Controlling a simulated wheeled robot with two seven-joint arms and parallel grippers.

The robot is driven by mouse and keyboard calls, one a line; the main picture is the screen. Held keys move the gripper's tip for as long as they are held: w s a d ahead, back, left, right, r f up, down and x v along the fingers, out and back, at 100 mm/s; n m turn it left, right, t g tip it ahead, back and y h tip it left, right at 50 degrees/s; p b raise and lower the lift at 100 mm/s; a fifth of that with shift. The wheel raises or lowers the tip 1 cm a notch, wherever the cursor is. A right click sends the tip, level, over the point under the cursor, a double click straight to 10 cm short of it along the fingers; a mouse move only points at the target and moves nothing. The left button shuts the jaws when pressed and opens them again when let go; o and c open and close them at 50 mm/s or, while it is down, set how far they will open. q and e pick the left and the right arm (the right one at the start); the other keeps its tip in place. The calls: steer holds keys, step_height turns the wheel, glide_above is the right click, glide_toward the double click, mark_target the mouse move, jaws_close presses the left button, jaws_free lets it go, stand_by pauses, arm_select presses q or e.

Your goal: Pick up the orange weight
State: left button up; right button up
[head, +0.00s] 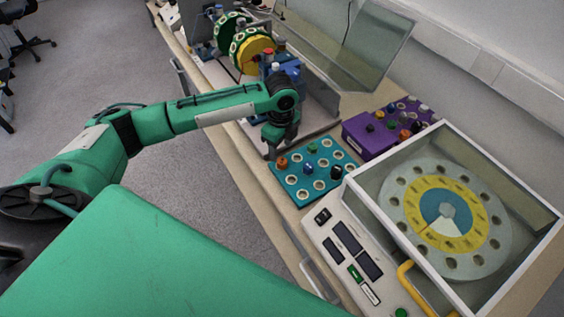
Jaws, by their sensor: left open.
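A small orange weight (283,162) stands in a hole near the upper left corner of the teal rack (322,186). My left gripper (275,152) is open and points down just above and beside this weight; whether a finger touches it is too small to tell. Another small orange weight (405,134) sits in the purple rack (362,143). My right gripper is not in the picture.
The teal rack also holds a green weight (312,148) and a dark weight (336,172). A glass-lidded machine with a round dial (447,206) stands at the right. Another machine with a yellow disc (255,55) stands at the back. Open floor lies left of the bench.

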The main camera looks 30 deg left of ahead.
mark_target(282, 161)
arm_select(q)
steer(key=f, duration=0.2)
steer(key=f+p, duration=0.1)
steer(key=f, duration=0.2)
steer(key=shift+w+d+f+p, duration=0.1)
steer(key=shift+w+f+p, duration=0.1)
steer(key=shift+f+p, duration=0.1)
steer(key=shift+f, duration=0.25)
steer(key=c, duration=1.1)
steer(key=shift+r, duration=0.1)
steer(key=shift+c, duration=0.2)
